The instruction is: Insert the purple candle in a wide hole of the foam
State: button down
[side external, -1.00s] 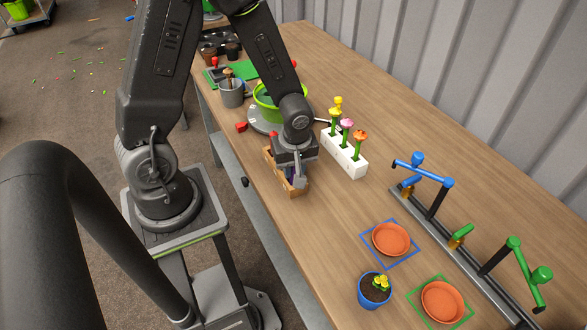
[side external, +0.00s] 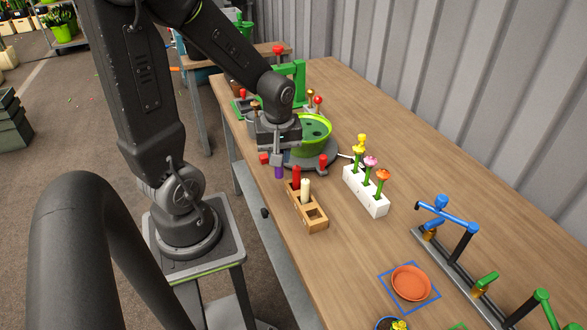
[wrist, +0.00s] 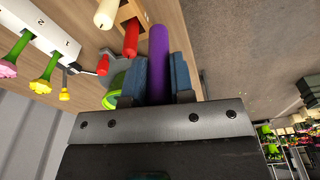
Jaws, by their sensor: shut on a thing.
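My gripper (side external: 278,158) is shut on the purple candle (side external: 278,172), which hangs roughly upright beside the far end of the wooden rack. In the wrist view the purple candle (wrist: 159,50) stands between my two blue-grey finger pads. The dark green foam (side external: 317,128) sits inside a lime green bowl (side external: 326,147), just behind and right of my gripper. Dark round holes show in the foam's top. My gripper and arm hide its left part, so I cannot tell every hole's width.
The wooden rack (side external: 317,224) holds a red candle (side external: 296,178) and a cream candle (side external: 306,191). The bowl stands on a grey turntable (side external: 302,165) with red knobs. A white block (side external: 366,192) holds three flowers. A green press-like stand (side external: 293,75) rises behind the bowl.

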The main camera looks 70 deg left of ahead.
jog(key=w+a+r+n, duration=0.2)
jog(key=w+a, duration=0.4)
jog(key=a, duration=0.5)
jog(key=w+a+r+n, duration=0.2)
jog(key=w+a+n, duration=0.2)
jog(key=a, duration=0.7)
jog(key=w, duration=0.2)
jog(key=shift+w+a+r+g, duration=0.25)
jog(key=shift+w+r+g, duration=0.05)
jog(key=shift+w+r, duration=0.05)
jog(key=shift+f, duration=0.15)
jog(key=shift+f, duration=2.8)
jog(key=shift+f, duration=2.35)
jog(key=c, duration=1)
grip_release()
jog(key=shift+o, duration=0.5)
jog(key=shift+s, duration=0.1)
